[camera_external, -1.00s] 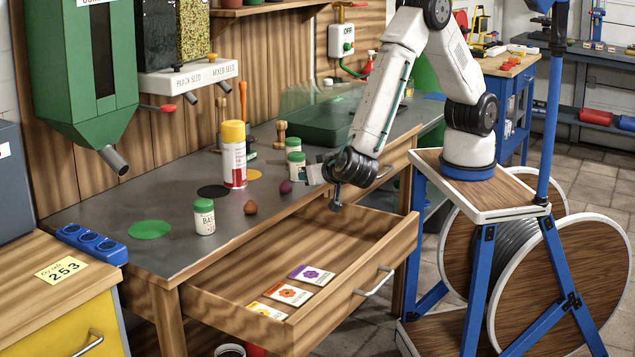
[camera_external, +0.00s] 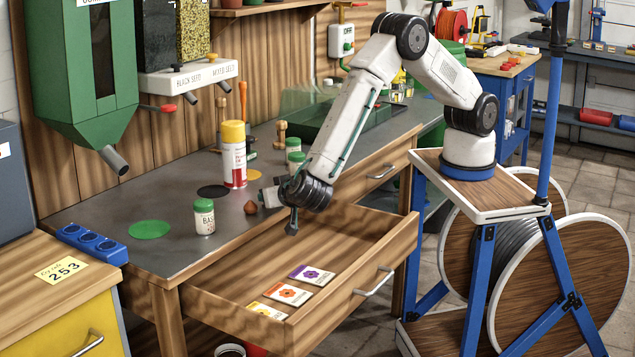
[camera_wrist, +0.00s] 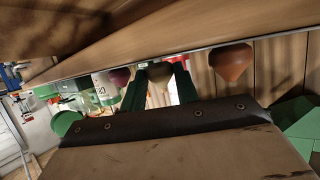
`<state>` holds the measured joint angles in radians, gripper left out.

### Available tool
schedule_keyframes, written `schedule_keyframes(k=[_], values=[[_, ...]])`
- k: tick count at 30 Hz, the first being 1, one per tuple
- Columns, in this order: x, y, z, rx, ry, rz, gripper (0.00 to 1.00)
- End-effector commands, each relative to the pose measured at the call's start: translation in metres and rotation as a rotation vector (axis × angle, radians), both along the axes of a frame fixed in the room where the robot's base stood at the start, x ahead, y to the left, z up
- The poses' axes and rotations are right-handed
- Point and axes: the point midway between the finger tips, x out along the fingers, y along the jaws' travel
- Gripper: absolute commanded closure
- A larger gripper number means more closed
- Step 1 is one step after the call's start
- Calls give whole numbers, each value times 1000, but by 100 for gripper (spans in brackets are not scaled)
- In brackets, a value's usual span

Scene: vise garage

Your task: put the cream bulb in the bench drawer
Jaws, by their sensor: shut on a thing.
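The bench drawer (camera_external: 335,230) is pulled open below the bench top, with three seed cards lying in it. My gripper (camera_external: 265,197) is over the bench's front edge, behind the drawer, close to the reddish-brown bulb. In the wrist view my gripper (camera_wrist: 160,84) is shut on the cream bulb (camera_wrist: 159,76), which shows shaded and brownish between the dark green fingers.
The reddish-brown bulb (camera_external: 251,208) stands on the bench beside my gripper. A purple bulb (camera_wrist: 118,78) shows in the wrist view but is hidden outside. A green-lidded jar (camera_external: 204,217) and a yellow-capped can (camera_external: 233,155) stand nearby. The drawer's right part is empty.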

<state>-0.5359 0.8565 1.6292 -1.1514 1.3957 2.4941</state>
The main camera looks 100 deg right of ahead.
Motion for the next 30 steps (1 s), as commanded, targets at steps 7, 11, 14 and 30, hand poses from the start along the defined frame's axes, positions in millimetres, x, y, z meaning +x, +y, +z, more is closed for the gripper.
schedule_keyframes(k=[7,11,14,30], values=[[0,0,-3,0,1,0,91],[0,0,-4,0,0,0,50],[0,0,-4,0,0,0,48],[-10,43,16,0,-1,4,48]])
